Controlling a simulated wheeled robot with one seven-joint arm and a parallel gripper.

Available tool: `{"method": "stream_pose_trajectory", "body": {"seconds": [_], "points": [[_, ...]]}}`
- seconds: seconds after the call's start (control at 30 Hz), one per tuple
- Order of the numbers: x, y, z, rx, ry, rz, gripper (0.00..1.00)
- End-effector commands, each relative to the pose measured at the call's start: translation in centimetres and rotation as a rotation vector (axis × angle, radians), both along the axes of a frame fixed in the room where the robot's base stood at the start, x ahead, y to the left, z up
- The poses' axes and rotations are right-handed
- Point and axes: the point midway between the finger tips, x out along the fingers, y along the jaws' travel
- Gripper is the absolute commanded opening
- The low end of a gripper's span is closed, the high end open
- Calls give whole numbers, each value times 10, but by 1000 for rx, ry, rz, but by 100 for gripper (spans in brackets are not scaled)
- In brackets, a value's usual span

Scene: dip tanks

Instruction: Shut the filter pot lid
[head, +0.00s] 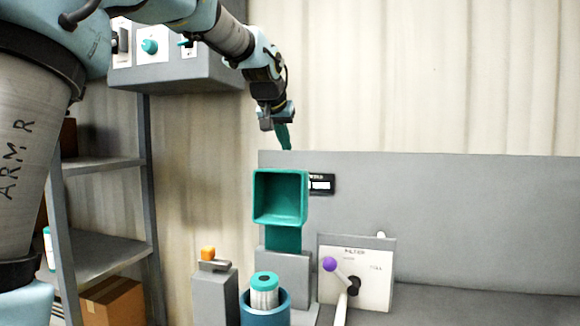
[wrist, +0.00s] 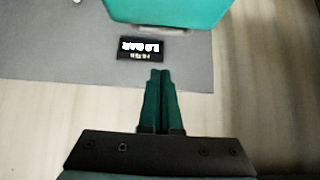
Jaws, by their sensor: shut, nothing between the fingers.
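The filter pot (head: 265,318) is a blue cylinder at the bottom of the head view, with a white, teal-topped cartridge (head: 264,287) in it. Its teal lid (head: 280,222) stands open and upright behind and above the pot, its hollow side facing the head camera. In the wrist view, part of the lid (wrist: 165,12) shows at the top edge. My gripper (head: 287,147) is above the lid, with its green fingers pointing down. In the wrist view, its fingers (wrist: 160,73) are together and empty, apart from the lid.
A small black display (head: 321,184) is on the grey back panel beside the lid; it also shows in the wrist view (wrist: 142,48). Right of the pot is a filter panel (head: 372,285) with a purple-knobbed lever (head: 330,264). An orange-topped handle (head: 209,256) stands left. Shelves (head: 105,250) are further left.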

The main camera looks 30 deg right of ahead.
Motion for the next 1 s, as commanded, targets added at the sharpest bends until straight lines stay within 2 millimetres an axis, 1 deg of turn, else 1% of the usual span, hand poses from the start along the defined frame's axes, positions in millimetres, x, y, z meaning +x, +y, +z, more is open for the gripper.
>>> {"method": "stream_pose_trajectory", "body": {"seconds": [0.17, 0.67, 0.8, 1.0], "points": [[6, -7, -7, 1, 1, -1, 0], [51, -51, -69, 2, 1, -2, 0], [38, -38, -69, -1, -1, -1, 0], [26, -26, -72, -1, -1, 0, 0]]}}
